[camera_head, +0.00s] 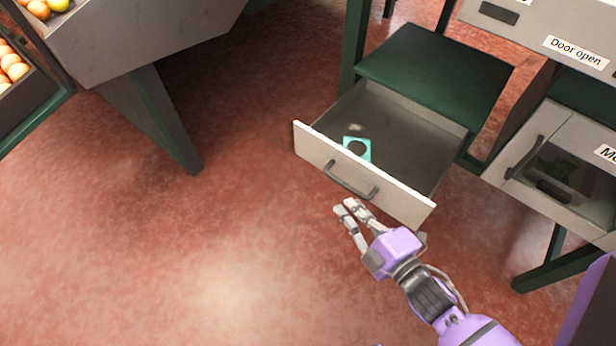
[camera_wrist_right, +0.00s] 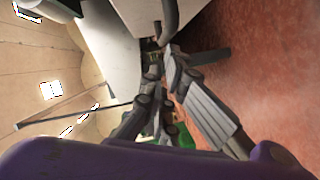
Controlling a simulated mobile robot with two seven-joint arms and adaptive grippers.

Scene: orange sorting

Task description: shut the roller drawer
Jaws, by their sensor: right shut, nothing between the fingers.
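The roller drawer stands pulled out of its green-topped housing, with a pale front panel (camera_head: 412,206) and a dark bar handle (camera_head: 350,182). A teal piece with a round hole (camera_head: 357,149) lies inside it. My right gripper (camera_head: 346,206) is shut and empty, in front of the drawer face and just below the handle in the head view. In the right wrist view, the fingertips (camera_wrist_right: 162,48) are close to the handle (camera_wrist_right: 168,18) and the pale panel (camera_wrist_right: 108,42); I cannot tell whether they touch. My left gripper is not in view.
A grey sorting machine (camera_head: 150,30) with a green leg and several oranges (camera_head: 12,64) is at upper left. A cabinet with a handled, windowed door (camera_head: 560,165) and a "Door open" label (camera_head: 576,52) stands at right. The red floor (camera_head: 200,250) left of the drawer is clear.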

